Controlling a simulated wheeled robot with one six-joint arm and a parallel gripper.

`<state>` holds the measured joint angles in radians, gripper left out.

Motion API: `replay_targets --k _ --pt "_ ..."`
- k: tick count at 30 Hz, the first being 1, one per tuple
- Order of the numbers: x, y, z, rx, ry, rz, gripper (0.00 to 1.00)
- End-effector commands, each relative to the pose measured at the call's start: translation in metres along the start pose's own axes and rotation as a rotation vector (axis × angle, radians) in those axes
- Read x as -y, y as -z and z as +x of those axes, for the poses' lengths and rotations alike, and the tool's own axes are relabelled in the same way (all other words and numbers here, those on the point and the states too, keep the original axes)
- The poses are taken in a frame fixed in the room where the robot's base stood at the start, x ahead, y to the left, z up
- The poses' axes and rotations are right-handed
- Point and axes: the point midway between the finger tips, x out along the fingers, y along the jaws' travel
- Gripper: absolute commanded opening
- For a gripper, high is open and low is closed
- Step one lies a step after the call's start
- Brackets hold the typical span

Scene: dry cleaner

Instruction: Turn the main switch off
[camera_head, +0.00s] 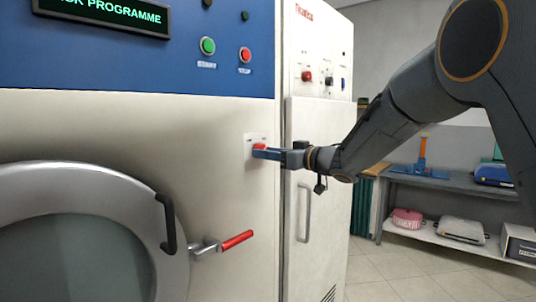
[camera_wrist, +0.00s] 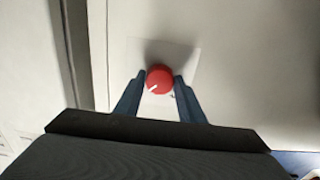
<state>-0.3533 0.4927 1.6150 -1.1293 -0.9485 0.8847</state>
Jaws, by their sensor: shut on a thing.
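The main switch is a red round knob (camera_head: 260,147) on a pale plate on the white front of the machine, right of the round door. In the wrist view the red knob (camera_wrist: 159,79) sits between my two blue fingers, and its white mark points to the lower left. My gripper (camera_head: 262,152) is shut on the knob, with a finger along each side. In the wrist view my gripper (camera_wrist: 160,88) hides part of the plate (camera_wrist: 185,58), and its lettering cannot be read.
A door handle with a red grip (camera_head: 237,240) juts out below the knob. Green (camera_head: 208,46) and red (camera_head: 245,55) buttons sit above on the blue panel. A white cabinet (camera_head: 323,120) with a long handle stands just right. A shelf unit (camera_head: 450,186) stands at the back right.

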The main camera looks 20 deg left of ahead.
Motion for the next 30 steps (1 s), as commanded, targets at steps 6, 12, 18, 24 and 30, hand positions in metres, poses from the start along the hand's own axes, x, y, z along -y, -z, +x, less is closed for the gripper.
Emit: replay_targets --k 6,12,18,24,30 --pt "-0.0002 -0.0006 -0.0001 0.0 0.0 -0.059 0.13" --pt "-0.0009 -0.0014 0.0 0.0 0.0 -0.187 0.13" --pt "-0.0014 -0.0018 0.0 0.0 0.0 -0.37 0.13" --pt "-0.0017 -0.0021 0.0 -0.001 0.001 -0.561 0.13" --pt "-0.002 -0.002 0.0 -0.001 0.0 -0.752 0.13"
